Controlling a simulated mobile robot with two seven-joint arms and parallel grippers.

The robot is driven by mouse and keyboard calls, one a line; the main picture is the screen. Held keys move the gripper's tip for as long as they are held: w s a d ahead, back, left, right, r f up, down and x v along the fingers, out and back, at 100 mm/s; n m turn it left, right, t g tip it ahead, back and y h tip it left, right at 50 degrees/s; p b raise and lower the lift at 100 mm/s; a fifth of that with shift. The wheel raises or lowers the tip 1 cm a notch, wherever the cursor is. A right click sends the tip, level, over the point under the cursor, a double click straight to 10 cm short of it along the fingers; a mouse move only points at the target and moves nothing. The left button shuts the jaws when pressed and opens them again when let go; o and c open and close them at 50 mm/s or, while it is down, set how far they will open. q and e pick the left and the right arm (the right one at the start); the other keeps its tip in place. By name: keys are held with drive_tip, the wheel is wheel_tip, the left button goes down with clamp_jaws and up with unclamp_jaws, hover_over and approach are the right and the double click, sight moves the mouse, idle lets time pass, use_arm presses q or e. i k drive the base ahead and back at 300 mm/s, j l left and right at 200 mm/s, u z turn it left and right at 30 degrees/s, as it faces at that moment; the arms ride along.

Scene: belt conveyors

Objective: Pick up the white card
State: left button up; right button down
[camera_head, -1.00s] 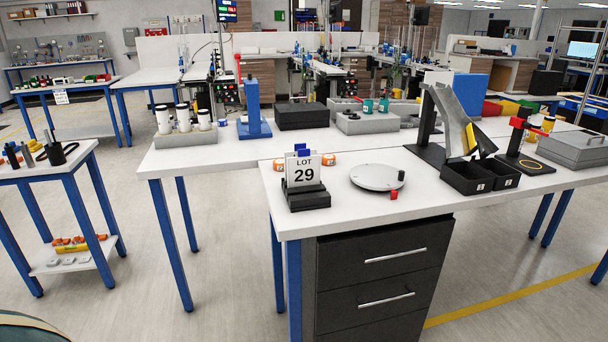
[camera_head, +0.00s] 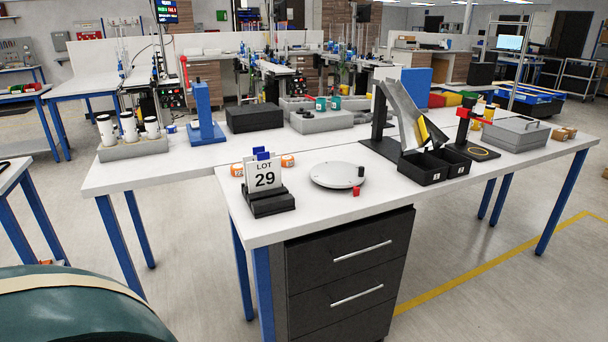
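Blue pieces (camera_head: 262,154) show just behind the card's top edge. Neither of my grippers is in view.
A round grey plate (camera_head: 336,175) with a black peg and a red cube (camera_head: 356,191) lies right of the card. Orange-and-white rolls (camera_head: 288,161) sit behind it. Black bins (camera_head: 422,170) stand farther right. A large dark green rounded object (camera_head: 80,310) fills the lower left.

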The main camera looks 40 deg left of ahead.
sight(264, 174)
drive_tip(key=k+j+z, duration=0.2)
drive_tip(key=j, duration=0.15)
drive_tip(key=j+z, duration=0.15)
drive_tip(key=j, duration=0.2)
drive_tip(key=k+j+z, duration=0.2)
drive_tip(key=j, duration=0.15)
drive_tip(key=k+j, duration=0.1)
drive_tip(key=j, duration=0.25)
drive_tip(key=k+j+z, duration=0.1)
drive_tip(key=j, duration=0.25)
drive_tip(key=k+j+z, duration=0.1)
drive_tip(key=j, duration=0.25)
drive_tip(key=k, duration=0.05)
